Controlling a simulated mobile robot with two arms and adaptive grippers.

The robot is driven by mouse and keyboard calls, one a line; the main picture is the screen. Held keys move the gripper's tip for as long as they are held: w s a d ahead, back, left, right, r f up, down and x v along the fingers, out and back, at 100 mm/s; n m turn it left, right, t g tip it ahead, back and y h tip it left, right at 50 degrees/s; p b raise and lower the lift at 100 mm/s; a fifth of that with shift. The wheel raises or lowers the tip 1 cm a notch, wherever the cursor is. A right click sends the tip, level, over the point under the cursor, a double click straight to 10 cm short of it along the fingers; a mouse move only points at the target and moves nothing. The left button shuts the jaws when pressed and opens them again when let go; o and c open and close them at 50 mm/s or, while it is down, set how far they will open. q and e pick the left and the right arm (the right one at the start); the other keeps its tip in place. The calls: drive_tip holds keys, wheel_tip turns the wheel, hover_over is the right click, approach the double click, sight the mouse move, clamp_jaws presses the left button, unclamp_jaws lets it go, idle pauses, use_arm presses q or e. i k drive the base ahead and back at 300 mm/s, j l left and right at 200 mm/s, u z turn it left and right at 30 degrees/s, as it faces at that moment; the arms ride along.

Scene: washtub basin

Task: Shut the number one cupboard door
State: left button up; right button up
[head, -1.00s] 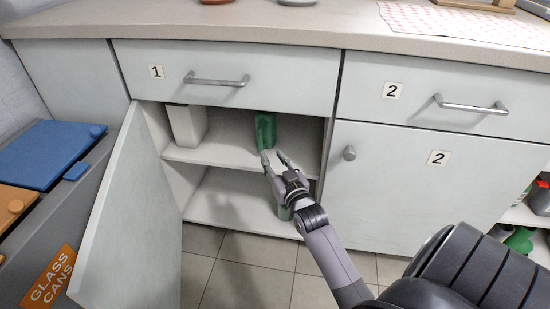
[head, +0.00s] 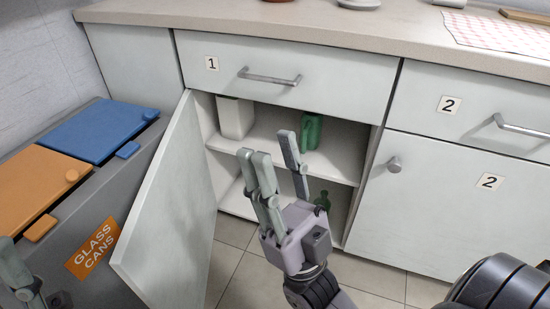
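The number one cupboard door (head: 170,200) is pale grey-green and stands open, swung out to the left from the cabinet. It is hinged at the cupboard's left side, below the drawer labelled 1 (head: 270,72). My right gripper (head: 269,147) is in front of the cupboard opening, to the right of the door and apart from it. Its fingers point up and are spread, with nothing between them. Part of my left gripper (head: 20,282) shows at the lower left edge, cut off by the frame, left of the door.
The open cupboard holds a white container (head: 235,117) and a green container (head: 311,131) on its shelf, with a green bottle (head: 322,202) below. A grey recycling bin (head: 85,240) with blue and orange lids stands close left of the door. The shut number two door (head: 440,215) is right.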

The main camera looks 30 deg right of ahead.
sight(163, 252)
drive_tip(key=z, duration=0.4)
drive_tip(key=k+j+z, duration=0.1)
drive_tip(key=j+z, duration=0.2)
drive_tip(key=k+j+z, duration=0.25)
drive_tip(key=j, duration=0.25)
drive_tip(key=j+z, duration=0.3)
drive_tip(key=k+j+z, duration=0.25)
drive_tip(key=j, duration=0.15)
drive_tip(key=k+j, duration=0.5)
drive_tip(key=j, duration=0.15)
drive_tip(key=k+j+z, duration=0.15)
drive_tip(key=k+j, duration=0.35)
drive_tip(key=j, duration=0.15)
drive_tip(key=k+l+u, duration=0.1)
drive_tip(key=u, duration=0.95)
drive_tip(key=k+l, duration=0.05)
